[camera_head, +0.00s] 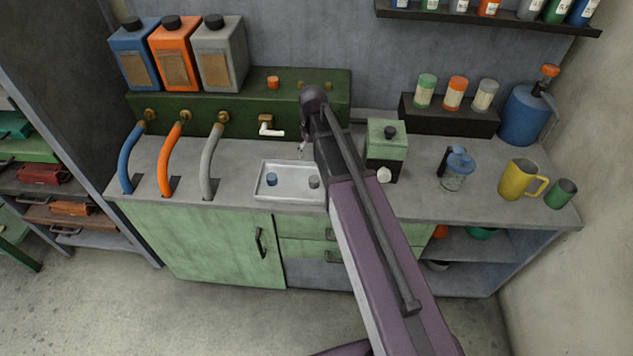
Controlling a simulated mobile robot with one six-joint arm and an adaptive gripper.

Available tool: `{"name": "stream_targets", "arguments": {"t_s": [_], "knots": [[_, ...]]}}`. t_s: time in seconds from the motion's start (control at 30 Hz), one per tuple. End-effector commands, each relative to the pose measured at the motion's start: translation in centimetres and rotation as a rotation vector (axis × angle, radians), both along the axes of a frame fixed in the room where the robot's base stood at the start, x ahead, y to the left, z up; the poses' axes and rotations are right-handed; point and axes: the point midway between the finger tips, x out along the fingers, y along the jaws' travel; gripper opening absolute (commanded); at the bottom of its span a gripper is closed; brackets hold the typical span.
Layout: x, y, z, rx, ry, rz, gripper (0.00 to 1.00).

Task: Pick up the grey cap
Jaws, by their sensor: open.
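A small grey cap (314,182) lies in the right part of a shallow white tray (258,187) on the counter. A small blue cap (271,181) lies in the left part of the same tray. My gripper (302,149) is above the tray's back right edge, above and behind the grey cap. It is open and apart from the cap. My arm link hides most of it, so only a small part of it shows.
A green block (190,108) with a white tap stands behind the tray. Blue, orange and grey hoses curve down on the left. A green-and-grey box (386,150) stands close to the right of my arm. A blue-lidded jar (456,168) and yellow jug (517,180) are further right.

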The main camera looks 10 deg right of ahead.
Motion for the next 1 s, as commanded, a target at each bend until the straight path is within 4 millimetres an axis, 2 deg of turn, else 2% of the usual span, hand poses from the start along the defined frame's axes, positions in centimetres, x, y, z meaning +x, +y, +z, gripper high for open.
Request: {"name": "stream_targets", "arguments": {"t_s": [0.27, 1.0], "knots": [[0.0, -0.4, -1.5, 0.000, 0.000, -0.005, 0.93], [0.0, -0.5, -7.3, 0.000, 0.000, -0.007, 0.93]]}}
